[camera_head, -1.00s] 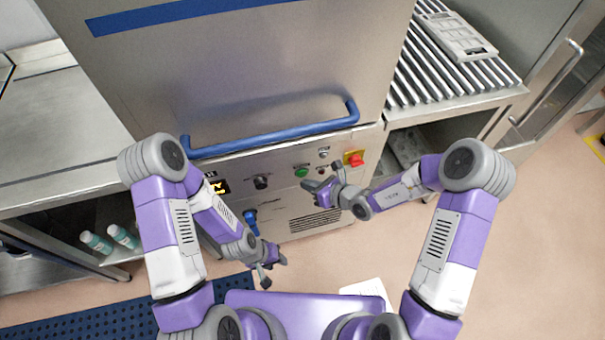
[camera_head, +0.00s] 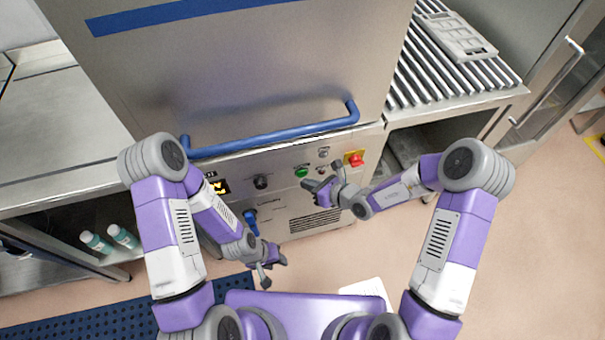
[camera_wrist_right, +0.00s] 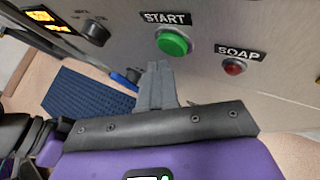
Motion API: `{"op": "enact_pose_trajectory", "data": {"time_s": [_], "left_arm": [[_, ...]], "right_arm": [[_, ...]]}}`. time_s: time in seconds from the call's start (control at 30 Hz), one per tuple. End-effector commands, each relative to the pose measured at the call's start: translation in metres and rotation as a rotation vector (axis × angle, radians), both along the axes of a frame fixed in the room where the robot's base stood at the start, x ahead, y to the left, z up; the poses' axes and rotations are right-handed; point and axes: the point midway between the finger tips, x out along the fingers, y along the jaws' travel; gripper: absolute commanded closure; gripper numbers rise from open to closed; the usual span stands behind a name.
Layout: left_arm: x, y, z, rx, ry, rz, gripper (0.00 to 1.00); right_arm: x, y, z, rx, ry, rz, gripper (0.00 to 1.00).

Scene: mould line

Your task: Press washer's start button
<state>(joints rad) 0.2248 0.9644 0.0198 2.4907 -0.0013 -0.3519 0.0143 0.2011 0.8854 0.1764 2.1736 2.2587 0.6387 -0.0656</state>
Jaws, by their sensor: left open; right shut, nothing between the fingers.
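The washer (camera_head: 240,75) is a tall steel machine with a blue handle and a control panel below it. Its green start button (camera_head: 301,172) is on the panel; in the right wrist view the green button (camera_wrist_right: 173,43) sits under a START label. My right gripper (camera_head: 307,184) is shut and empty, just below the green button in the head view. In the right wrist view its fingertips (camera_wrist_right: 157,66) are just below and left of the button, and I cannot tell whether they touch the panel. My left gripper (camera_head: 272,272) is open and empty, low in front of the washer.
A red SOAP button (camera_wrist_right: 234,67) is right of the green one. A red switch on a yellow plate (camera_head: 355,159), a black knob (camera_head: 261,182) and a lit display (camera_head: 218,187) share the panel. The blue handle (camera_head: 270,137) juts out above. A roller table (camera_head: 440,60) stands right.

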Motion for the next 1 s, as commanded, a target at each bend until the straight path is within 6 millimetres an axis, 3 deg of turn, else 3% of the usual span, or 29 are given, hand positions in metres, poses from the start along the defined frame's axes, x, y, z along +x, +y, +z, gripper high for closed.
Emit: {"op": "enact_pose_trajectory", "data": {"time_s": [1.0], "left_arm": [[0.0000, 0.0000, 0.0002, 0.000, 0.000, 0.000, 0.59]], "right_arm": [[0.0111, 0.0040, -0.0002, 0.000, 0.001, 0.001, 1.00]]}}
